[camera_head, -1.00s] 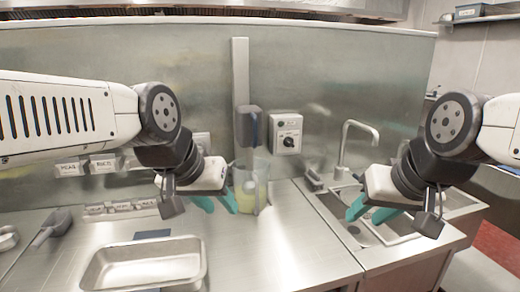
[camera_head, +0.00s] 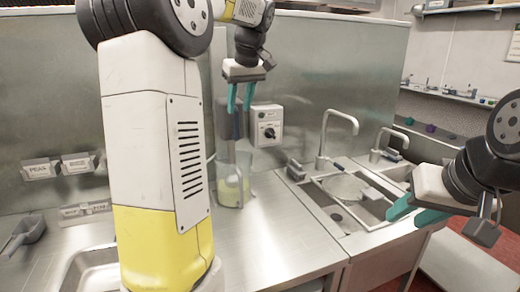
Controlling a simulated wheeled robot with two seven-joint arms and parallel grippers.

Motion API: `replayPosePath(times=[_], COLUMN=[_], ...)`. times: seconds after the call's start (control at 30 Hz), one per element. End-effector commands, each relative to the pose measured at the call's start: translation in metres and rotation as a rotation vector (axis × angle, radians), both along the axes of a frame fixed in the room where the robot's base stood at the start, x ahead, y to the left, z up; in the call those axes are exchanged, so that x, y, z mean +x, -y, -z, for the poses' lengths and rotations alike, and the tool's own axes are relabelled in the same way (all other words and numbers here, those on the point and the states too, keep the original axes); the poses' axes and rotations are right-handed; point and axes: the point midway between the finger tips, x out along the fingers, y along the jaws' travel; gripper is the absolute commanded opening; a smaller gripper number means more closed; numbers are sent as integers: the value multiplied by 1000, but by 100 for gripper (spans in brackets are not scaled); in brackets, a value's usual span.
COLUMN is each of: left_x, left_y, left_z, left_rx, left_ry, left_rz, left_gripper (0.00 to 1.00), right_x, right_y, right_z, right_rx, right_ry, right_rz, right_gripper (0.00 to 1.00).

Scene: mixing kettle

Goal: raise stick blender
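The stick blender (camera_head: 229,128) is a dark body mounted upright on the back panel, with its lower end reaching down into a clear jug (camera_head: 243,165). The jug holds yellow-green liquid and stands on the counter. My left gripper (camera_head: 240,108) points down at the top of the blender, with its teal fingers apart. The fingers overlap the blender's upper part in the view; I cannot tell whether they touch it or stand in front of it. My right gripper (camera_head: 413,217) is open and empty, over the right side of the sink.
A control box with a black knob (camera_head: 268,132) is on the panel right of the blender. A sink (camera_head: 345,195) with a tall tap (camera_head: 325,145) lies to the right. My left arm hides much of a metal tray (camera_head: 75,270).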

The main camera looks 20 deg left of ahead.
Motion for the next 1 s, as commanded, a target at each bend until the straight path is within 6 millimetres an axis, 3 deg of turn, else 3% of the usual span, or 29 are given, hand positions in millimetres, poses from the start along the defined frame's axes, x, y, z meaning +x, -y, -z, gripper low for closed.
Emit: replayPosePath(times=[0.27, 0.77, 1.0], left_x=[8, 23, 23], left_y=[-7, -23, -24], left_z=[9, 64, 66], left_rx=[10, 8, 8], left_ry=[-1, -1, 0], left_rz=[-29, -26, -26], left_gripper=[36, 36, 36], right_x=[0, 0, 0], right_y=[0, 0, 0], right_z=[0, 0, 0], right_rx=[0, 0, 0], right_ry=[0, 0, 0], right_rz=[0, 0, 0], right_gripper=[38, 38, 38])
